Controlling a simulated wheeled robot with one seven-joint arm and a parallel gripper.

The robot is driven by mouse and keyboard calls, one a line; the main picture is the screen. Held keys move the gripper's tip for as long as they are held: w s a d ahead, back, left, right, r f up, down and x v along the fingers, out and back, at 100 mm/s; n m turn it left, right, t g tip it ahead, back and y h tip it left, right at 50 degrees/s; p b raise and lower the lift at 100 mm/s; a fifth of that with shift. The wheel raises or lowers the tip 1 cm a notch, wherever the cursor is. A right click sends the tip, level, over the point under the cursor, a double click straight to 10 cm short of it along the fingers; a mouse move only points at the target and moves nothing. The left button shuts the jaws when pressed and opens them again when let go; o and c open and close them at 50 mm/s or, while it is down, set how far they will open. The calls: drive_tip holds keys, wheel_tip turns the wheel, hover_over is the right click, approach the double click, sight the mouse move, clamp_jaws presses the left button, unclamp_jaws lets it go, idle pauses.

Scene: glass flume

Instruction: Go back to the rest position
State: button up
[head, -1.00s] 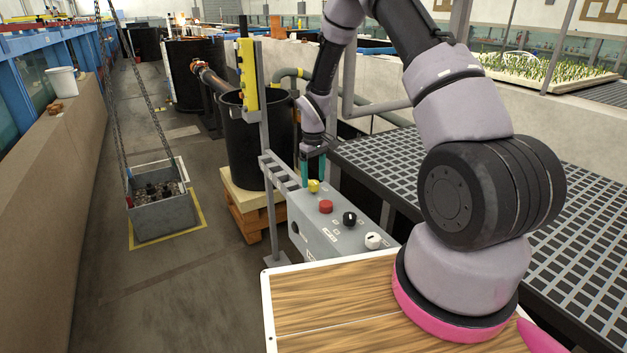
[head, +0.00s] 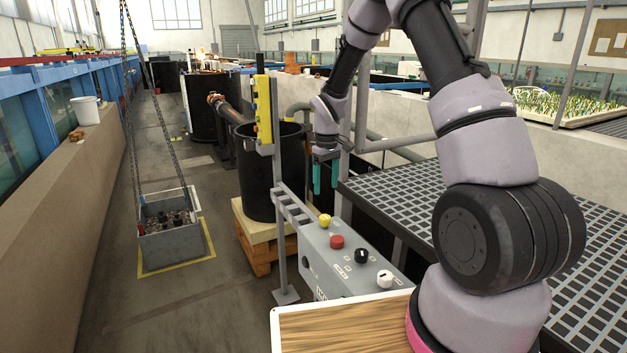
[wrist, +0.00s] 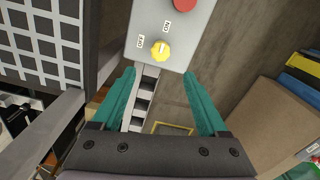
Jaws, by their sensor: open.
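My gripper (head: 325,178) is open and empty, with its two teal fingers pointing down above the far end of the grey control box (head: 322,262). A yellow knob (head: 325,220) on the box is below the fingertips and apart from them. In the wrist view, the gripper (wrist: 165,88) has the yellow knob (wrist: 160,50) just beyond its fingertips, with OFF and ON labels beside it. A red button (head: 337,242), a black knob (head: 361,255) and a white knob (head: 384,279) follow along the box towards me.
A dark grating platform (head: 420,195) lies right of the box. A post with a yellow pendant (head: 263,108) and a black barrel (head: 258,175) on a pallet stand left of it. A grey bin (head: 170,244) hangs on chains over the floor. The aisle beyond it is clear.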

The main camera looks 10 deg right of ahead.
drive_tip(key=s+d+r+m+t, duration=0.25)
drive_tip(key=s+r, duration=0.35)
drive_tip(key=r, duration=0.6)
drive_tip(key=s+d+r+m+t, duration=0.1)
drive_tip(key=s+d+r+m, duration=0.15)
drive_tip(key=s+r, duration=0.65)
drive_tip(key=s+d+r+m+t+y, duration=0.1)
drive_tip(key=s+r+m, duration=0.4)
drive_tip(key=s+r, duration=0.6)
drive_tip(key=s+t+y, duration=0.1)
drive_tip(key=s+t, duration=0.1)
drive_tip(key=s, duration=0.2)
drive_tip(key=shift+t, duration=0.35)
